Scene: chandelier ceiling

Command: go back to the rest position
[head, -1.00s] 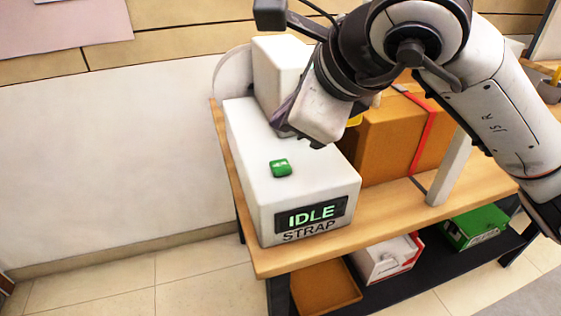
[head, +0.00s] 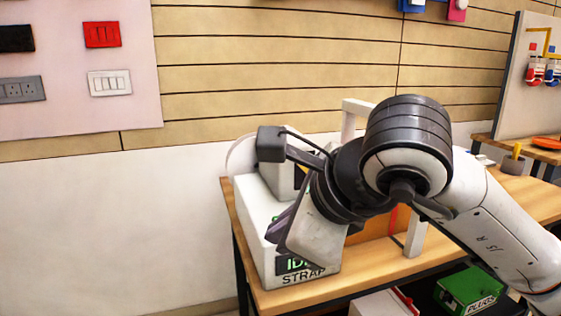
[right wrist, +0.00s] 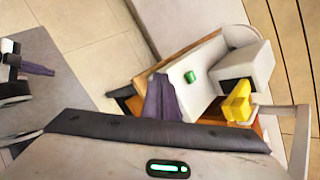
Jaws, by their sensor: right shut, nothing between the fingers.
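My right gripper (head: 280,228) comes in from the right in the head view, its dark purple fingers shut and empty. It hangs in front of the white strapping machine (head: 252,225) and hides much of its top and display. In the right wrist view the purple fingers (right wrist: 163,100) show with the machine (right wrist: 207,67) and its green button (right wrist: 190,76) beyond, apart from them. What looks like my left gripper (right wrist: 36,69) shows at the left edge of the right wrist view, its jaws too partly seen to judge. It is not in the head view.
An orange-brown box (head: 375,225) with a red strap stands behind my right arm on the wooden bench (head: 345,271). A green PLUGS box (head: 468,288) is on the shelf below. A board with sockets (head: 75,85) hangs on the wall. Floor left of the bench looks clear.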

